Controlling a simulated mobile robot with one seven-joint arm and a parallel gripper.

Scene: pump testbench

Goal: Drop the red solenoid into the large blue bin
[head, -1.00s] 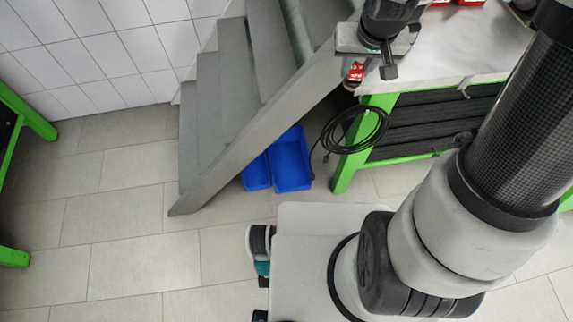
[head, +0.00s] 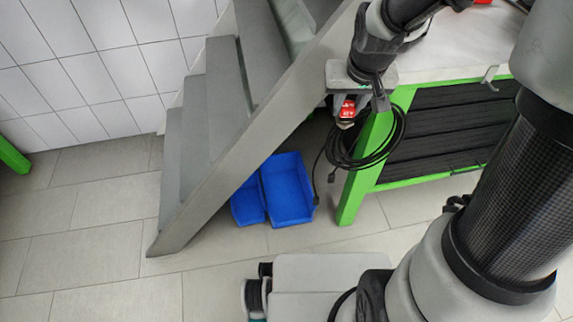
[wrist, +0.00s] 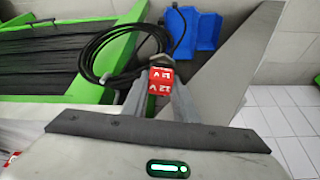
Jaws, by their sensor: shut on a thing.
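The red solenoid (head: 347,110) is a small red block with white markings. My gripper (head: 356,108) is shut on it and holds it in the air beside the table's left front leg. In the wrist view the solenoid (wrist: 161,80) sits between the two fingers of my gripper (wrist: 160,95). Two blue bins stand on the floor by the stairs. The large blue bin (head: 288,190) is on the right, lower in the head view than the solenoid and apart from it. It also shows at the top of the wrist view (wrist: 203,30). Its visible inside looks empty.
A smaller blue bin (head: 247,203) stands left of the large one. The grey staircase (head: 215,165) slants over their left side. A coiled black cable (head: 378,145) hangs by the green table leg (head: 356,190). The floor in front of the bins is clear.

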